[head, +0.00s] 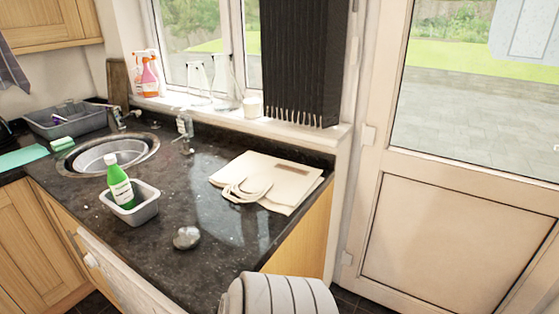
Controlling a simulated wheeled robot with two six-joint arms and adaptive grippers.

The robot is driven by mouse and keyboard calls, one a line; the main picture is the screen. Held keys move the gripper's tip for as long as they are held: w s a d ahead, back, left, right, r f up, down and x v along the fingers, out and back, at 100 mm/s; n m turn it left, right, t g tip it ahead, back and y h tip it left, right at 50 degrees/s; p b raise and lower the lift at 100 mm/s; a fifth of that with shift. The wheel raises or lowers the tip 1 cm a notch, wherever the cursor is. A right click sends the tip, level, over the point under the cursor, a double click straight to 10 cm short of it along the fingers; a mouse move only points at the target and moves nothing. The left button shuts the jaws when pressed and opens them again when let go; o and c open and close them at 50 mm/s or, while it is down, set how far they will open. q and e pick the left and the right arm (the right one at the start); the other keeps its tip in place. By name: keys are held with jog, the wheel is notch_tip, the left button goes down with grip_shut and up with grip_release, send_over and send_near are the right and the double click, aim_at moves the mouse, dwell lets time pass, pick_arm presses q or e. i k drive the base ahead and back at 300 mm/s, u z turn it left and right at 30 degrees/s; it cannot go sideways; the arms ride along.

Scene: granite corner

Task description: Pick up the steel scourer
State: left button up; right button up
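The steel scourer (187,237) looks like a small, shiny grey rounded lump. It lies on the dark granite worktop (140,257) near the front edge, in the lower middle of the head view. Nothing touches it and bare worktop surrounds it. Neither of my grippers shows in the head view.
A grey tub (145,209) holding a green bottle (120,184) stands left of the scourer. A flat paper bag (288,186) lies to the right. A pale ribbed shape (280,297) at the bottom is unclear.

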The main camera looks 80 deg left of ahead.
aim_at(185, 239)
jog(key=i, duration=0.2)
jog(key=u, duration=1.3)
jog(key=i, duration=1.75)
jog(key=u, duration=3.5)
jog(key=i, duration=0.5)
jog(key=u, duration=0.1)
